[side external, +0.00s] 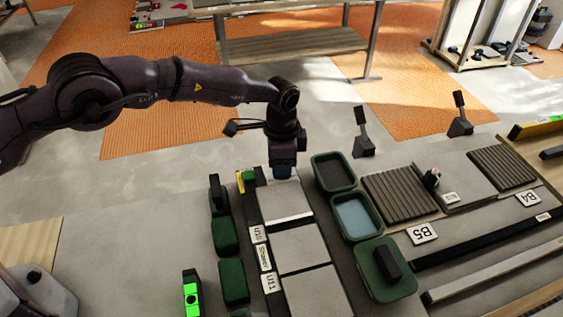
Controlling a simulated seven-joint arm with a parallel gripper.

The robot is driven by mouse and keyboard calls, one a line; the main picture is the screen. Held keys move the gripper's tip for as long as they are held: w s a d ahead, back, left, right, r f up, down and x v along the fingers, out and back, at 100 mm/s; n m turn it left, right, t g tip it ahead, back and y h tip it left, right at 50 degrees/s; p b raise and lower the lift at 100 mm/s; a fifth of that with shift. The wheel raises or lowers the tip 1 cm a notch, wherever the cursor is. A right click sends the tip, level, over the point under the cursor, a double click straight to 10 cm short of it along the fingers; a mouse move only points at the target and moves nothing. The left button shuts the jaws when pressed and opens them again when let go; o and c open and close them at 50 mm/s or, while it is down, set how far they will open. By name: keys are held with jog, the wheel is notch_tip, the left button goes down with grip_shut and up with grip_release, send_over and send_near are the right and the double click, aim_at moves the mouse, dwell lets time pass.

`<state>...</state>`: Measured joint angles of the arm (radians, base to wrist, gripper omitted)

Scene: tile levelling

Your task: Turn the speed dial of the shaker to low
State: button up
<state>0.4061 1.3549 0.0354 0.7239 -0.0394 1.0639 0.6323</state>
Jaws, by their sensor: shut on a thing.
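My gripper (283,172) points down at the far end of a row of pale grey tiles (285,205). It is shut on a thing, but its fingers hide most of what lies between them. A small bluish and pale patch shows around the fingertips. I cannot make out the speed dial or its setting. A small white label (264,258) beside the tile row seems to read "Shaker". The shaker's outline is not clear from this side.
A small yellow and black item (246,181) stands just left of my gripper. Dark green trays (316,163) stand to the right, near ribbed boards (398,197). A bright green device (192,297) and dark green blocks (233,283) lie to the left. Long bars (470,245) lie at right.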

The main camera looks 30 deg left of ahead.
jog(key=n, duration=0.4)
jog(key=shift+w+n, duration=0.1)
jog(key=shift+n, duration=0.2)
jog(key=n, duration=0.4)
jog(key=shift+n, duration=0.3)
jog(key=n, duration=0.4)
jog(key=shift+a, duration=0.1)
jog(key=shift+n, duration=2.1)
jog(key=shift+a+r, duration=0.1)
jog(key=o, duration=0.7)
jog(key=shift+c, duration=0.2)
notch_tip(320, 180, up, 13)
